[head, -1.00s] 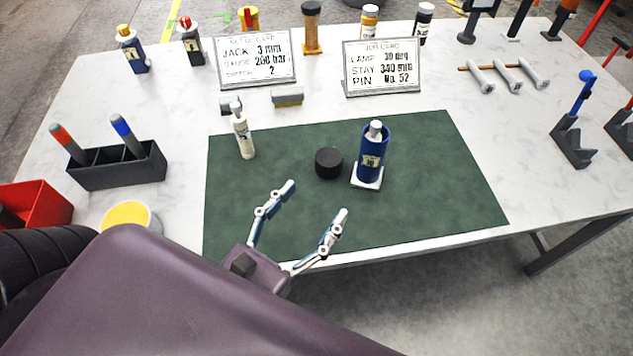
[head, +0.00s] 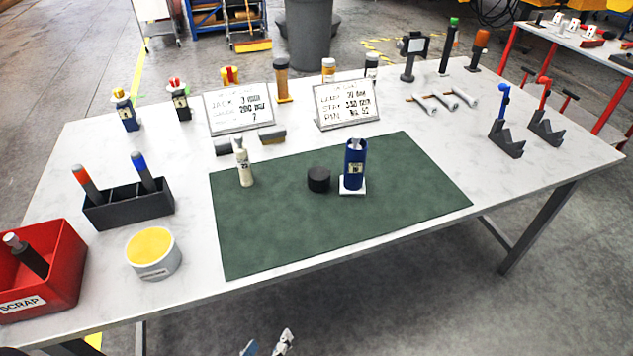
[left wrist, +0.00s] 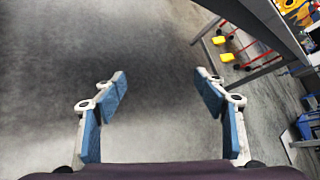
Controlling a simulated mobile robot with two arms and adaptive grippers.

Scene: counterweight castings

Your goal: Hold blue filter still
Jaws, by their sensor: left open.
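The blue filter (head: 353,172), a dark blue cylinder with a pale label and a grey piece at its top, stands upright on a small white square pad (head: 352,190) on the green mat (head: 300,231). A short black cylinder (head: 319,180) stands just left of it. My left gripper (head: 266,346) shows only partly at the bottom edge of the head view, below the table's front edge and well away from the filter. In the left wrist view its blue-padded fingers (left wrist: 163,84) are spread wide, with bare floor between them. My right gripper is in neither view.
A white bottle (head: 244,167) stands on the mat's left part. A grey tub with yellow contents (head: 154,266), a black holder (head: 128,211) and a red scrap bin (head: 45,287) are at left. Two cards stand behind the mat. The mat's front is clear.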

